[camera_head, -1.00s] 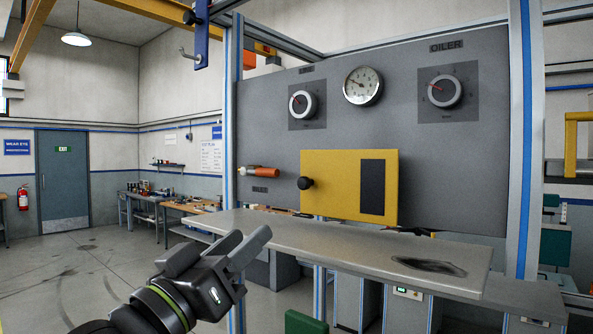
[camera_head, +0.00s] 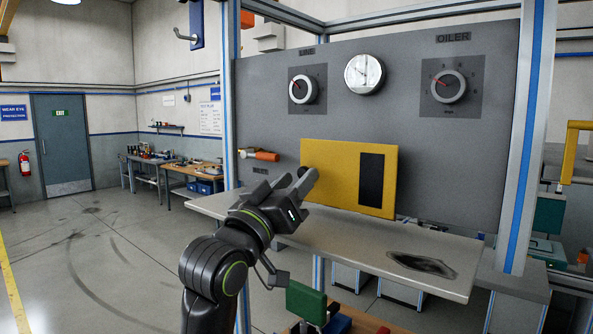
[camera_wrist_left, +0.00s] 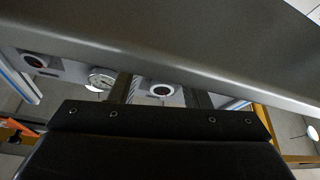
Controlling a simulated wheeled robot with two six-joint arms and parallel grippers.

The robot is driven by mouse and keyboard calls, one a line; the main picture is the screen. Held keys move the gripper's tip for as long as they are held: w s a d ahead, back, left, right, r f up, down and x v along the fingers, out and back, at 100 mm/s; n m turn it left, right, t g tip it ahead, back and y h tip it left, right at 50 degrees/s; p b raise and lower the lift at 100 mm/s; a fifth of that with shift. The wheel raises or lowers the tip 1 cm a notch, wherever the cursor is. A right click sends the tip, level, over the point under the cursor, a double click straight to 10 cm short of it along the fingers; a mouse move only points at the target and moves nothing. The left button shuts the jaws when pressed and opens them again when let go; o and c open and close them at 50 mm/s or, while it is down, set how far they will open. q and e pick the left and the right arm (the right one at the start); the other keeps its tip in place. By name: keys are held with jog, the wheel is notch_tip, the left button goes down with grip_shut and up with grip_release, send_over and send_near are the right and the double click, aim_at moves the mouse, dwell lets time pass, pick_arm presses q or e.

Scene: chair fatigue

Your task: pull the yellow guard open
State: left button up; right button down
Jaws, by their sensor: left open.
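The yellow guard (camera_head: 335,180) is a flat plate with a dark window, set on the grey panel above the shelf in the head view. Its dark knob (camera_head: 303,171) is at the guard's left edge and is partly covered by my left gripper. My left gripper (camera_head: 294,181) is open, with its fingers pointing up toward the knob. I cannot tell whether they touch it. In the left wrist view its fingers (camera_wrist_left: 160,92) show apart with nothing visible between them, and the guard cannot be made out there. My right gripper is not in view.
A light grey shelf (camera_head: 350,238) with a dark stain juts out below the guard. An orange-tipped handle (camera_head: 262,155) sticks out left of it. Gauge and dials (camera_head: 365,74) are above. A green block (camera_head: 306,301) is low in front. The floor at left is open.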

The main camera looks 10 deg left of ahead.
pick_arm(q)
jog(key=shift+w+d+r, duration=0.15)
jog(key=shift+w+d, duration=0.1)
jog(key=shift+w, duration=0.25)
grip_shut()
